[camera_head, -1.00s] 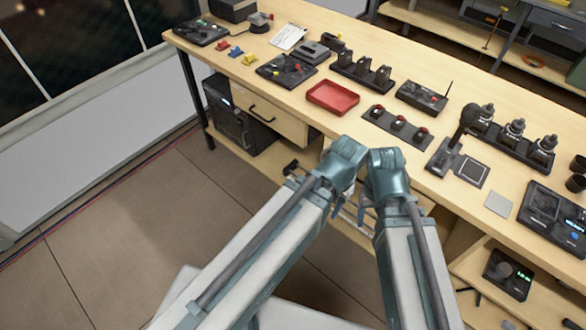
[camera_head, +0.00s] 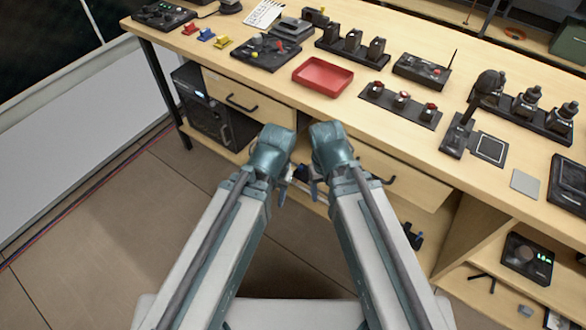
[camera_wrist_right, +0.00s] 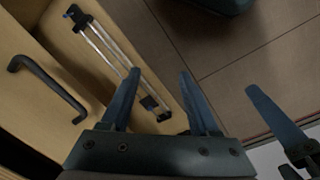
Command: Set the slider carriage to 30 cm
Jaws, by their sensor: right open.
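The slider shows best in the right wrist view, as two pale parallel rods (camera_wrist_right: 112,53) between dark end blocks, with a blue knob at the upper-left end. A small black block (camera_wrist_right: 149,102), which looks like the carriage, sits near the lower end. No scale is readable. In the head view one slider end (camera_head: 414,238) shows below the drawer; my arms hide much of the rest. My right gripper (camera_wrist_right: 157,78) is open and empty, its fingers over the slider's lower part in the picture. My left gripper (camera_head: 281,192) is beside it, its jaws mostly hidden.
A wooden bench (camera_head: 290,92) bears a red tray (camera_head: 323,76), a joystick panel (camera_head: 474,130) and several devices. A drawer with a black handle (camera_wrist_right: 46,84) is close to the right gripper. Open floor (camera_head: 110,215) lies at left.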

